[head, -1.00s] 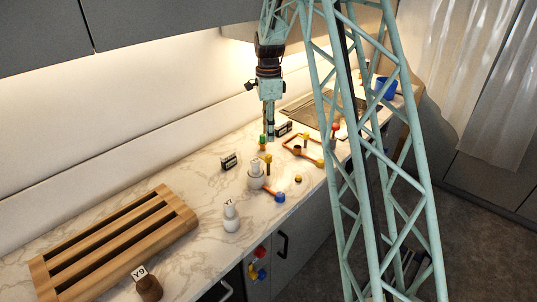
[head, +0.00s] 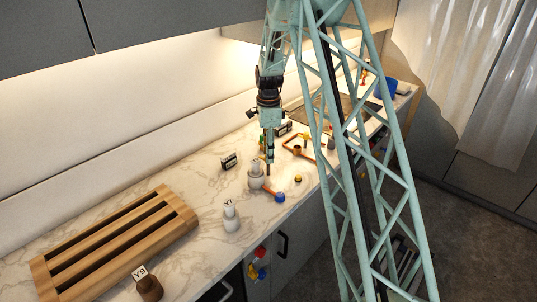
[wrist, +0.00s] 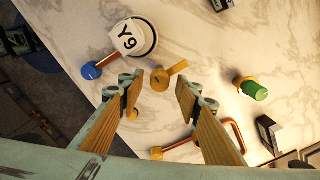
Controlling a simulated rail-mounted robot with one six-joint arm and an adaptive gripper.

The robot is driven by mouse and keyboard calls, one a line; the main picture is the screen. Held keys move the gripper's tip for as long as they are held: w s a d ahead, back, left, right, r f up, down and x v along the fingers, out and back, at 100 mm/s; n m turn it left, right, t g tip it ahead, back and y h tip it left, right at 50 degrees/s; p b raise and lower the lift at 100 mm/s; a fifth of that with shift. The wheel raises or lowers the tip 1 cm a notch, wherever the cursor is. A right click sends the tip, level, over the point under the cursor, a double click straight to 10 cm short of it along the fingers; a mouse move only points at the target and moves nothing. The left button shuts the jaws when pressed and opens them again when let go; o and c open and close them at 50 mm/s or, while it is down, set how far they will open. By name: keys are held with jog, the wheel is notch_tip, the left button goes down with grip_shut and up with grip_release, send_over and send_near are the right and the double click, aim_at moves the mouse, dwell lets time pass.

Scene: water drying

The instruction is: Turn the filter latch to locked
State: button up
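My gripper (head: 268,160) points down over the counter, beside the white round housing (head: 256,178). In the wrist view my gripper (wrist: 157,88) is open, with its two wood-coloured pads apart. A brass-yellow knob with a short flat lever (wrist: 160,79) shows between and just beyond the fingertips, with nothing gripped. I cannot tell for certain which of these turning parts is the filter latch.
A green-capped piece (wrist: 254,90) and an orange bar handle (wrist: 233,137) are to the right in the wrist view. A wooden slatted rack (head: 115,240), a white bottle (head: 231,217) and a brown labelled piece (head: 148,287) stand nearer the camera. Bare marble lies between them.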

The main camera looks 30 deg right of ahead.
jog(key=shift+f, duration=0.1)
jog(key=c, duration=0.9)
jog(key=shift+o, duration=0.2)
jog(key=shift+n, duration=0.5)
jog(key=n+b, duration=0.1)
jog(key=n, duration=0.2)
jog(key=n+b, duration=0.1)
jog(key=n, duration=0.3)
jog(key=n+b, duration=0.1)
jog(key=n, duration=0.4)
jog(key=shift+w, duration=0.1)
jog(key=n+b, duration=0.1)
jog(key=n, duration=0.3)
jog(key=shift+n, duration=0.4)
